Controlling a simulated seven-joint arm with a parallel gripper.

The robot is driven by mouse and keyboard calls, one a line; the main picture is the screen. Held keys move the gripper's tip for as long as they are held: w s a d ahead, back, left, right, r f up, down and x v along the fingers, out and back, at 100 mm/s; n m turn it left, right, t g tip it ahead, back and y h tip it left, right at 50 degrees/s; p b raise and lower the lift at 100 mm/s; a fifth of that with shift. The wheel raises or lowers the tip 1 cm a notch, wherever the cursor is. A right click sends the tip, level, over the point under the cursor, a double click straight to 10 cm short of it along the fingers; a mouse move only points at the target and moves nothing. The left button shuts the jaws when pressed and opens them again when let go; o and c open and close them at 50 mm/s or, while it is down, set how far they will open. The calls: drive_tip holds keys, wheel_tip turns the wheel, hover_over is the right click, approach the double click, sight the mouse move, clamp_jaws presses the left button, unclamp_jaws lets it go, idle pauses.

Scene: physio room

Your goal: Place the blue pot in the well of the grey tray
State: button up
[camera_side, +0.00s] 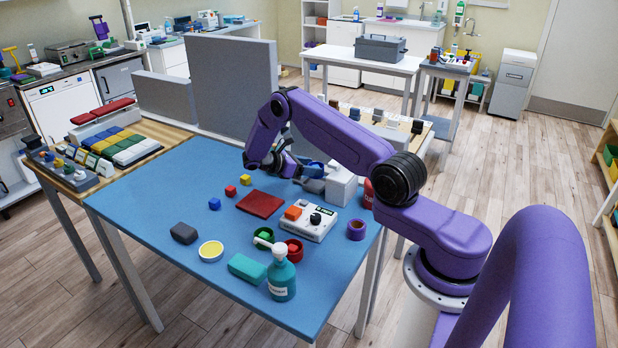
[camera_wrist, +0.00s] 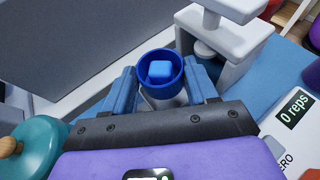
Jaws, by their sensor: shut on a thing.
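The blue pot (camera_wrist: 161,90) is between the two blue fingers of my gripper (camera_wrist: 163,82) in the wrist view, open side facing the camera. A lighter blue block (camera_wrist: 160,69) sits inside it. My gripper is shut on the pot. A pale grey surface shows just under the pot in the wrist view. I cannot tell whether it is the grey tray's well, or whether the pot touches it.
A white press-like device (camera_side: 342,186) stands close right of my gripper. Tall grey panels (camera_side: 232,78) stand behind. A red mat (camera_side: 260,204), white console (camera_side: 308,220) and small cubes lie nearer. A teal lidded thing (camera_wrist: 38,145) is left in the wrist view.

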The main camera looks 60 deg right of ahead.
drive_tip(key=shift+f, duration=1.85)
drive_tip(key=shift+f, duration=0.15)
drive_tip(key=o, duration=1.1)
